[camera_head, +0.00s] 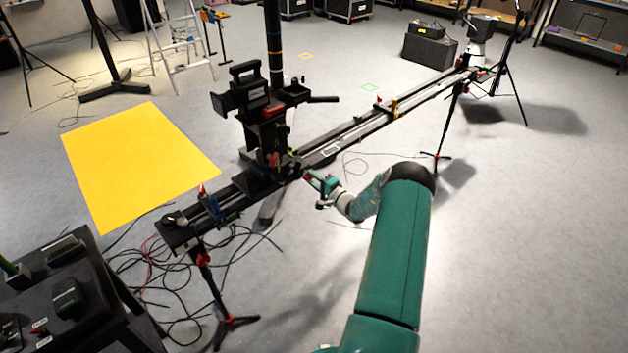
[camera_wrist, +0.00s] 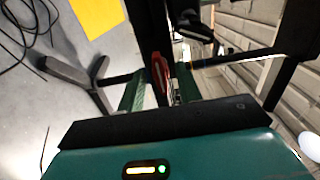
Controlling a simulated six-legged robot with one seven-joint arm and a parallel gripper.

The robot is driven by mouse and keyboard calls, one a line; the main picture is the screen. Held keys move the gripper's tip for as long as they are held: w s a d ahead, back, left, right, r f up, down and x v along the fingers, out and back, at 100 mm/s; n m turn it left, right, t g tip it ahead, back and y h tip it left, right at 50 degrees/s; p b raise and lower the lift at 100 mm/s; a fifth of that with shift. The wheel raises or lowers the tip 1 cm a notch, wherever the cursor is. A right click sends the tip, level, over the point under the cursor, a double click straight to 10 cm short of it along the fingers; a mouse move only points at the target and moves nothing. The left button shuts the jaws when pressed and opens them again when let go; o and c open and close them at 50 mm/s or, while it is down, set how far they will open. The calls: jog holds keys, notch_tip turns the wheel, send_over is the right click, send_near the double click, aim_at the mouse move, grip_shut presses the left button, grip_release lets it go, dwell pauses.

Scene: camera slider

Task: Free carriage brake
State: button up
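The camera carriage (camera_head: 262,172) sits on the long black slider rail (camera_head: 345,135) and bears a black camera (camera_head: 250,95). A red lever, which looks like the carriage brake, stands between my fingers in the wrist view (camera_wrist: 160,78); a small red part shows at my fingertips in the head view (camera_head: 308,177). My gripper (camera_head: 316,182) is at the near side of the carriage. In the wrist view, my green fingers (camera_wrist: 160,92) are apart on either side of the red lever, with narrow gaps; contact is hard to tell. The lever's base is hidden.
A tripod leg (camera_head: 213,300) holds the rail's near end, with loose cables (camera_head: 150,280) around it. A black table (camera_head: 75,300) stands at the lower left. A yellow mat (camera_head: 140,160) lies behind the rail. The floor to the right is clear.

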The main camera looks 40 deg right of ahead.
jog(key=s, duration=1.3)
jog(key=shift+s+d, duration=0.15)
jog(key=shift+s, duration=0.2)
jog(key=w+a+r+n+g+y, duration=0.45)
jog(key=a+r+n+y, duration=0.2)
jog(key=a+r, duration=0.45)
jog(key=s+a+r+n+g+y, duration=0.1)
jog(key=a+r+n+g, duration=0.3)
jog(key=a, duration=0.6)
jog(key=s+a+r+n+g+y, duration=0.1)
jog(key=a+r+g+y, duration=0.15)
jog(key=a+r, duration=0.5)
jog(key=s+a+r+n+g+h, duration=0.45)
jog(key=s+a, duration=0.45)
jog(key=a, duration=0.3)
jog(key=s+a+r+n+t+h, duration=0.1)
jog(key=s+a+r+t+h, duration=0.2)
jog(key=s, duration=0.9)
notch_tip(320, 180, up, 5)
jog(key=h, duration=0.3)
jog(key=shift+s+n, duration=0.3)
jog(key=shift+s, duration=0.1)
